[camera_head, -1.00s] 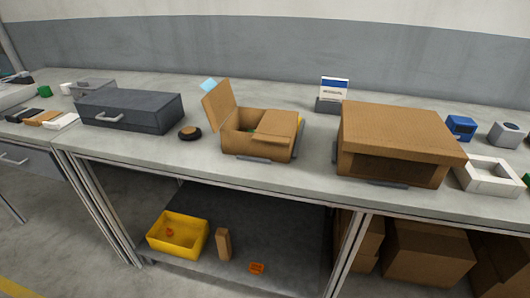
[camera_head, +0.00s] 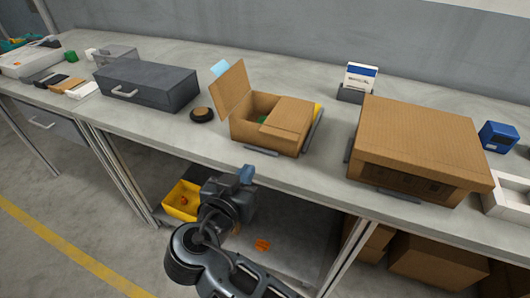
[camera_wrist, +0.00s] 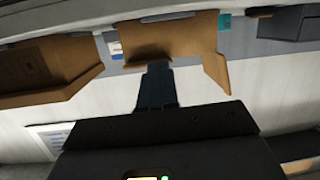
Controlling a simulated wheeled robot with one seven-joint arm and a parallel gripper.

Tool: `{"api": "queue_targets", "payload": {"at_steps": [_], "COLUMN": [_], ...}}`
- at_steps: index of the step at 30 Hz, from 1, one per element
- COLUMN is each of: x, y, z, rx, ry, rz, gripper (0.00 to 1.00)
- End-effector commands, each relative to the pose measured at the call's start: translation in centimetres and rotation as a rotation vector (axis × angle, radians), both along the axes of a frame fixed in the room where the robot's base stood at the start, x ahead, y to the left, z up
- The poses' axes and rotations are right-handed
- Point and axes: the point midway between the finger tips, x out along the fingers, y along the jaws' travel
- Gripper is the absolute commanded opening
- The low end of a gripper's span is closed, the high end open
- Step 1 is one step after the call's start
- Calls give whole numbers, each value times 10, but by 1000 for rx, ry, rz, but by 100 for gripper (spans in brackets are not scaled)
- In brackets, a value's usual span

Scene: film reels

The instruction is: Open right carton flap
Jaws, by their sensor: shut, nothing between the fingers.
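The small carton (camera_head: 258,135) stands on the workbench in the head view. Its left flap (camera_head: 230,88) stands up and leans outward to the left. Its right flap (camera_head: 287,118) lies over the right part of the opening. A bit of green shows inside. My gripper (camera_head: 246,173) is below and in front of the carton, near the bench's front edge, apart from it. It is shut and empty. In the wrist view my shut fingers (camera_wrist: 157,88) point toward a brown carton (camera_wrist: 160,38) with a flap sticking out at its right.
A larger brown box (camera_head: 420,140) stands right of the carton, with a card holder (camera_head: 356,84) behind. A dark grey drawer box (camera_head: 148,84) and a round dark puck (camera_head: 202,114) are to the left. A yellow bin (camera_head: 182,201) sits on the lower shelf.

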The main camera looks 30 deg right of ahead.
Motion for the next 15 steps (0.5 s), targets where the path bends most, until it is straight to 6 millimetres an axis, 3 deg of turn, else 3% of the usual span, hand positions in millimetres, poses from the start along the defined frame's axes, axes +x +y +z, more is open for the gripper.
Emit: {"api": "queue_targets", "payload": {"at_steps": [1, 5, 15], "x": [5, 9, 29], "y": [3, 4, -24], "z": [12, 23, 0], "rx": [-2, -5, -5], "ry": [-27, -64, -66], "rz": [-25, -65, -72], "gripper": [0, 0, 0]}}
